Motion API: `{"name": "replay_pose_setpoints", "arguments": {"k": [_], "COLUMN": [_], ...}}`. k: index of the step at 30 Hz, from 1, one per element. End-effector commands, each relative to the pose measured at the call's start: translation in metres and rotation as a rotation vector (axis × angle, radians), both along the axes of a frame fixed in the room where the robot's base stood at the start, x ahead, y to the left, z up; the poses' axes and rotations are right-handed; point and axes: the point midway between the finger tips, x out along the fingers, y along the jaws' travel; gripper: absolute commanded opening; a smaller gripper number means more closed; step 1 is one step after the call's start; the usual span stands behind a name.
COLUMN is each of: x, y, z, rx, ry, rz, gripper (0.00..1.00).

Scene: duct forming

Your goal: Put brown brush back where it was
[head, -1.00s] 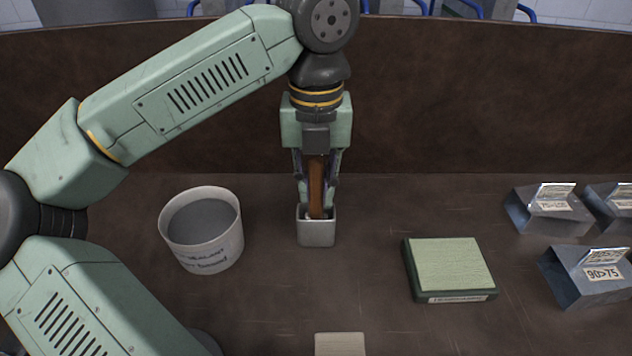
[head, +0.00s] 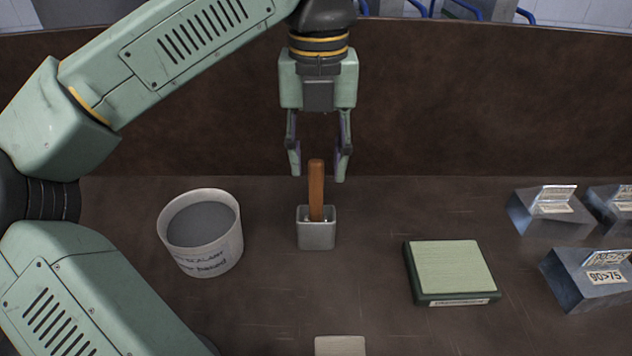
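The brown brush (head: 316,188) stands upright in a small grey square holder (head: 317,236), with its wooden handle sticking up. Its lower end is hidden inside the holder. My gripper (head: 318,172) is open and empty, its fingertips apart on either side of the top of the handle, slightly above or behind it. I see no contact between fingers and handle.
A white tub of grey sealant (head: 207,252) stands left of the holder. A green pad (head: 450,266) lies to the right, with several labelled metal duct pieces (head: 587,282) at the far right. A pale block (head: 340,346) is at the front edge.

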Motion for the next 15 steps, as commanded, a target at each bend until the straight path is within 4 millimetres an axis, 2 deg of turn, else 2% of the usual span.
{"name": "replay_pose_setpoints", "arguments": {"k": [1,6,10,15], "x": [0.001,0.0,0.0,0.0], "y": [0.0,0.0,0.0,0.0], "z": [0.011,0.04,0.05,0.053], "rx": [0.002,0.003,0.002,0.0], "ry": [-0.002,-0.001,0.0,0.001], "rz": [0.003,0.003,0.002,0.001], "gripper": [0.38,0.38,0.38,0.38]}}
